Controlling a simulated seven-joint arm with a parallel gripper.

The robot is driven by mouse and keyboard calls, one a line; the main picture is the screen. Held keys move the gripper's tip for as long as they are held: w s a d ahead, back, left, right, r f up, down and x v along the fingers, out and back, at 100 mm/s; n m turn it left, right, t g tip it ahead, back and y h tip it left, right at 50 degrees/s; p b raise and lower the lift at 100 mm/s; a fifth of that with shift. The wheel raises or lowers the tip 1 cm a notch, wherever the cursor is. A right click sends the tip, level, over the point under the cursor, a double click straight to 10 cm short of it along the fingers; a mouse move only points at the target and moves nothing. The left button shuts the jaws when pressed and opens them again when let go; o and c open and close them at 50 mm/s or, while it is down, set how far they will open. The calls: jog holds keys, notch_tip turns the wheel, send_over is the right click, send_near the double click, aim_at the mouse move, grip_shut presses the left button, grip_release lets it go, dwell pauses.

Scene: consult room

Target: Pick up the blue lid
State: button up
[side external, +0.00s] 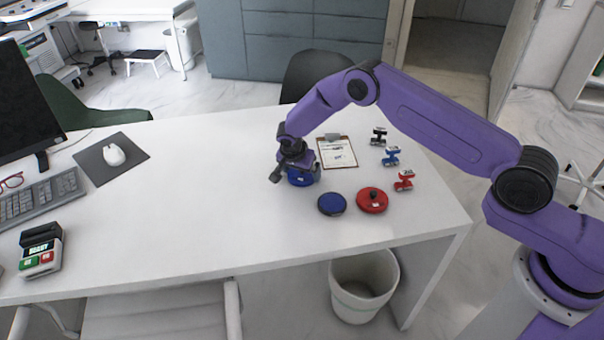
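My gripper (295,175) is over the white desk, pointing down. Its dark fingers look spread apart, one to the left of a round blue object (301,181) and one near its right side. The gripper partly hides this object, so I cannot tell whether it is a lid or a pot, or whether the fingers touch it. A round red piece with a dark knob on top (372,200) sits just right of the disc.
A clipboard (337,153) lies behind the gripper. Black (379,137), blue (391,156) and red (404,181) small items stand along the right. A card terminal (41,250), keyboard (30,203) and mouse (114,155) are at left. The desk's middle is clear.

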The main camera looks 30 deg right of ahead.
jog(key=c, duration=0.4)
jog(key=shift+c, duration=0.2)
jog(key=shift+r, duration=0.5)
notch_tip(320, 180, up, 2)
jog(key=shift+r, duration=0.15)
jog(key=s+d+r, duration=0.2)
jog(key=s+r, duration=0.8)
jog(key=s, duration=0.4)
jog(key=shift+m, duration=0.6)
jog(key=shift+a+f, duration=0.3)
jog(key=shift+f, duration=1.55)
jog(key=shift+a+f, duration=0.3)
jog(key=shift+f, duration=1.55)
jog(key=shift+a+f, duration=0.3)
jog(key=shift+f, duration=1.55)
